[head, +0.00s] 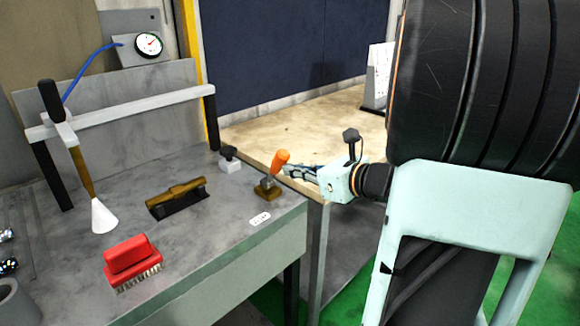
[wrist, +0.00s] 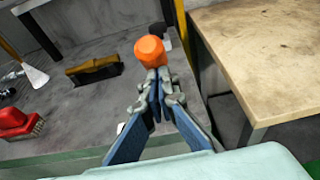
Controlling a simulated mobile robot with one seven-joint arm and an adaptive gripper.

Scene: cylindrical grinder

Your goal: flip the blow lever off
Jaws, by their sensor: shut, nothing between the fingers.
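An orange-handled lever (head: 281,160) stands on a brass base near the right edge of the grey bench; its handle tilts up and to the right in the head view. I take it for the blow lever; the small white label (head: 260,219) before it is too small to read. My gripper (head: 287,171) is shut and empty, its fingertips right beside the lever on the right. In the wrist view the orange handle (wrist: 150,51) shows just beyond the fingertips (wrist: 156,92), which hide its lower part. I cannot tell whether they touch.
A black-knobbed switch (head: 229,158) sits behind the lever. A brass-topped block (head: 176,197), a red brush (head: 130,262) and a white nozzle (head: 103,215) on a rail stand left. A gauge (head: 149,44) is at the back. A wooden table (head: 300,125) adjoins the bench.

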